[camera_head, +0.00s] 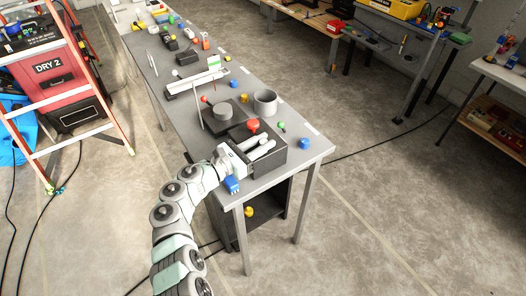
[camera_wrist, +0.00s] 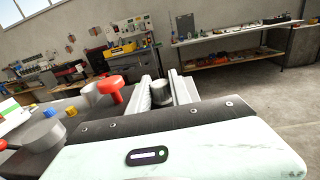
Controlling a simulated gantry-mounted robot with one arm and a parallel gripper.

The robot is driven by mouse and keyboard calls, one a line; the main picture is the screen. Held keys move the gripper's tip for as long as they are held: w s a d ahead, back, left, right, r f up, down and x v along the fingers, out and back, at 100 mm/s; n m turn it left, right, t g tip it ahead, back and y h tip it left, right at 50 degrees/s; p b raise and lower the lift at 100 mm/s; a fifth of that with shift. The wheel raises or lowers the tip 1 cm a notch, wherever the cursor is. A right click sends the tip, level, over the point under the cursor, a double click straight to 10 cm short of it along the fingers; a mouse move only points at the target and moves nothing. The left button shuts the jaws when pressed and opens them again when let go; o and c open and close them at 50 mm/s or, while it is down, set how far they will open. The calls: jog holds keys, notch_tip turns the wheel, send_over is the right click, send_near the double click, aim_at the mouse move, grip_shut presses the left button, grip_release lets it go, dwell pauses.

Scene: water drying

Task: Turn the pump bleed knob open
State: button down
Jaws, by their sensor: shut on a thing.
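My gripper (camera_head: 267,146) reaches over the dark pump box (camera_head: 297,158) at the near end of the grey bench, with its two pale fingers side by side. In the wrist view, a short dark cylindrical knob (camera_wrist: 160,92), which looks like the bleed knob, sits between the fingers, and the gripper is shut on it. Its lower part and mounting are hidden behind my gripper body. A red mushroom-shaped knob (camera_head: 253,125) stands upright on the box beside the fingers. It also shows left of them in the wrist view (camera_wrist: 110,90), apart from my gripper.
A grey round cup (camera_head: 265,103) and a dark block with a grey cylinder (camera_head: 222,112) stand behind the box. Small blue (camera_head: 303,144) and green (camera_head: 281,126) parts lie to its right. A red ladder (camera_head: 100,90) stands at left.

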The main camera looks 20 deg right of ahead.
jog(key=f+m+g+b, duration=0.1)
jog(key=g+b, duration=0.1)
jog(key=b, duration=0.1)
jog(key=shift+h, duration=0.3)
jog(key=m+g+b, duration=0.1)
jog(key=b, duration=0.1)
jog(key=shift+r+b, duration=0.2)
jog(key=shift+b, duration=0.1)
jog(key=shift+r+m+g+b, duration=0.2)
jog(key=shift+m+g+b, duration=0.1)
jog(key=shift+g+b, duration=0.25)
jog(key=c, duration=1.2)
grip_release()
jog(key=shift+a+r, duration=0.1)
jog(key=shift+s+a, duration=0.15)
jog(key=shift+a, duration=2.5)
jog(key=shift+s+a, duration=0.15)
jog(key=shift+a, duration=2.5)
